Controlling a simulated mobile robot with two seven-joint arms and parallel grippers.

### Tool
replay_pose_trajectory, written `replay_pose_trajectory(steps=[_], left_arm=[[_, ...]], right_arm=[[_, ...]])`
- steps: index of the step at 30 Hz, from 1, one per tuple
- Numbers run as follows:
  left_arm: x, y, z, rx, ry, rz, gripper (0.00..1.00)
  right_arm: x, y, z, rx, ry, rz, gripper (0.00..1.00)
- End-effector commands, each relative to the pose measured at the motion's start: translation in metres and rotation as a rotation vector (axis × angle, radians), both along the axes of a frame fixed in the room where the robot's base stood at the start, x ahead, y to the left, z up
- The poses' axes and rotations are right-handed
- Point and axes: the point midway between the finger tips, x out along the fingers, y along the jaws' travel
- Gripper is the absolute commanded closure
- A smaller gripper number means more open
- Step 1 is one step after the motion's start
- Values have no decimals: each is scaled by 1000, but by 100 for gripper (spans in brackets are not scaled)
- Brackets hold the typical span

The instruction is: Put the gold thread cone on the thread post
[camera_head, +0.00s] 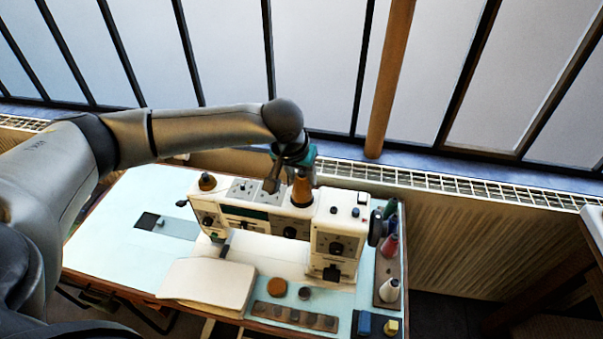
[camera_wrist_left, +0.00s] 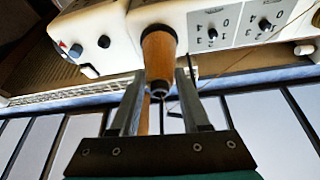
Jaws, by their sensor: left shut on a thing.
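The gold thread cone (camera_head: 302,191) is upright at the top of the white sewing machine (camera_head: 268,222), near its middle. It also shows in the wrist view (camera_wrist_left: 159,52), with its narrow end between my fingers. My left gripper (camera_head: 287,178) is shut on that narrow end from behind the machine; its fingers (camera_wrist_left: 160,88) flank the cone in the wrist view. I cannot make out the thread post as separate from the cone, nor tell whether the cone's base touches the machine top. My right gripper is not in view.
A small brown-and-black piece (camera_head: 207,181) stands on the machine's left end. A rack (camera_head: 399,265) with several coloured cones stands at the table's right edge. A strip of small round items (camera_head: 294,316) lies in front. The blue tabletop (camera_head: 120,240) at left is mostly clear.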

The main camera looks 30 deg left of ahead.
Motion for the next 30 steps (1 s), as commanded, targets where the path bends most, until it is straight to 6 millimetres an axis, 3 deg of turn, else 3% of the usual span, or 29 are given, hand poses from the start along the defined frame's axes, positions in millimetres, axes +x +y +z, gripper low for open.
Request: replay_pose_trajectory(steps=[30], left_arm=[[1, 0, -1, -1, -2, 0, 100]], right_arm=[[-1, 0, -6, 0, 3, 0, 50]])
